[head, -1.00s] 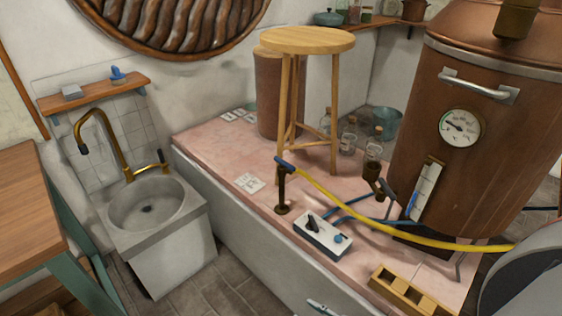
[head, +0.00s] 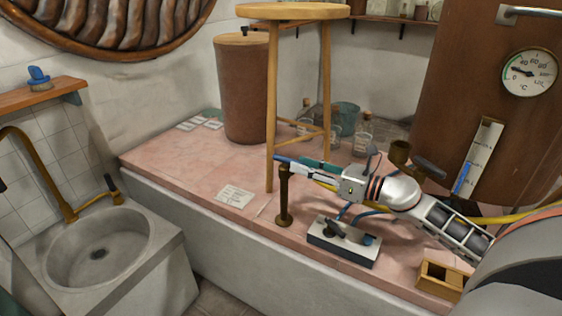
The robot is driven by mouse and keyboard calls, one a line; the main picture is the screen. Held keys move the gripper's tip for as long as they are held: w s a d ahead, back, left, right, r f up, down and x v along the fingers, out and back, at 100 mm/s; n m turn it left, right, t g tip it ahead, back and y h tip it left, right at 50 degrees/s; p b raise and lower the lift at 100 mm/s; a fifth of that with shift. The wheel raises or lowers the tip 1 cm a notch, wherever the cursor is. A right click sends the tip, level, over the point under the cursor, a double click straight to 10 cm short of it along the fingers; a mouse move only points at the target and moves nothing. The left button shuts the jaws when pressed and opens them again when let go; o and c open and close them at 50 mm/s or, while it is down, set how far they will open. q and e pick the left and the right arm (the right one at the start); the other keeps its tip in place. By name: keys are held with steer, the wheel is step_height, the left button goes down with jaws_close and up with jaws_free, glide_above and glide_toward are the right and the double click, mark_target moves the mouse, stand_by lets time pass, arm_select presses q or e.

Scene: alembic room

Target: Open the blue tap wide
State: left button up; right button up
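The blue tap stands on the pink-topped counter in the head view: a dark brown upright post (head: 284,200) with a blue lever handle (head: 287,160) lying roughly level across its top. My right gripper (head: 312,172) reaches in from the right with its fingers at the right part of the handle. The fingers are small and overlap the handle and the hose behind, so I cannot tell whether they are apart or closed on it. My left gripper is out of view.
A wooden stool (head: 293,12) stands on the counter just behind the tap. A control box (head: 343,243) with a black lever sits in front. A copper boiler (head: 445,100) with dial is at the right, and a stone sink (head: 165,238) at the left. A yellow hose (head: 498,217) runs behind my arm.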

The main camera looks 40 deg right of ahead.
mark_target(284, 159)
steer(key=shift+x, duration=3.3)
